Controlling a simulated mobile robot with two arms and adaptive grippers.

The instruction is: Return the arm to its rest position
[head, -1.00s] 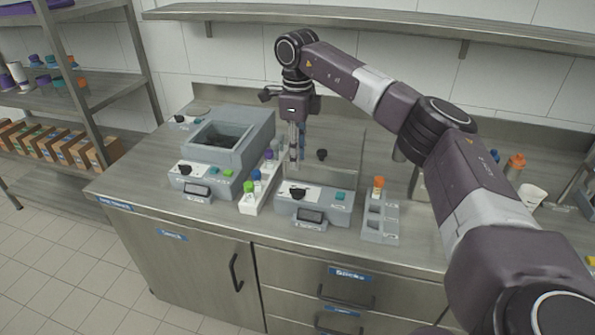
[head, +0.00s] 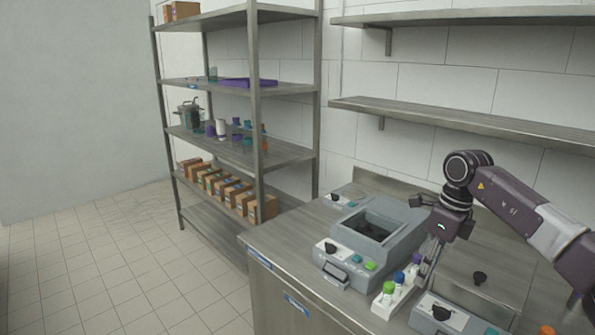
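My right arm comes in from the right edge, and its dark gripper (head: 427,264) points down over the counter. The gripper is above the rack of capped tubes (head: 382,311), to the right of the grey device with a square basin (head: 340,251). Its fingers are small and partly overlap the things behind, so I cannot tell whether they are open or shut or hold anything. My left gripper is not in view.
A second device with a black knob (head: 436,321) stands on the counter, cut by the lower edge. A metal shelf unit (head: 254,150) with boxes and bottles stands at the back left. Wall shelves (head: 480,122) run above the counter. The tiled floor at the left is clear.

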